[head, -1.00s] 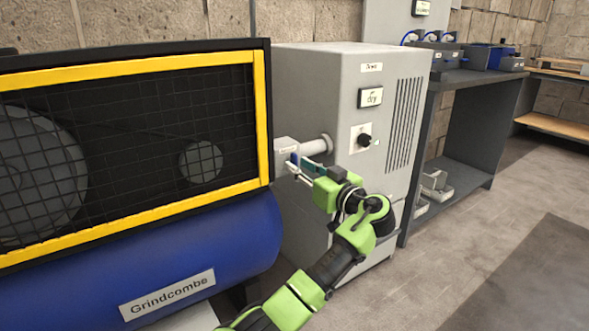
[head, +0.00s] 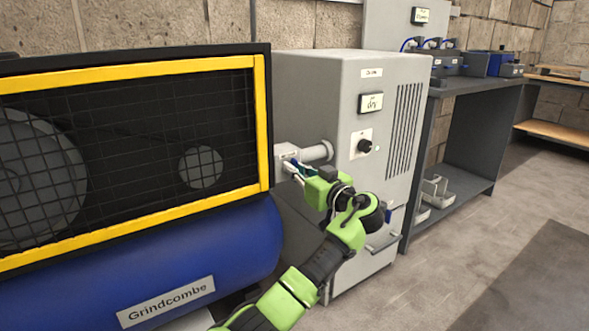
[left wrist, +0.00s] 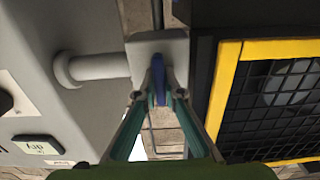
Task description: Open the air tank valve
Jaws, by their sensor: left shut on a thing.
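The air tank valve is a pale block (head: 286,153) on a pipe between the blue tank (head: 150,262) and the grey dryer cabinet (head: 335,120). The block also shows in the left wrist view (left wrist: 150,43). Its blue lever (left wrist: 158,78) stands between my left fingers. My left gripper (head: 297,167) reaches the valve from the front right and is shut on the lever. In the left wrist view, my left gripper's fingers (left wrist: 160,100) close in from both sides, hiding part of the lever. My right gripper is not in view.
The yellow-framed mesh guard (head: 262,120) is close left of the valve. The dryer carries a black knob (head: 365,146) and the pipe (head: 318,152) enters its side. A dark bench (head: 470,80) stands behind on the right. The floor at the right is clear.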

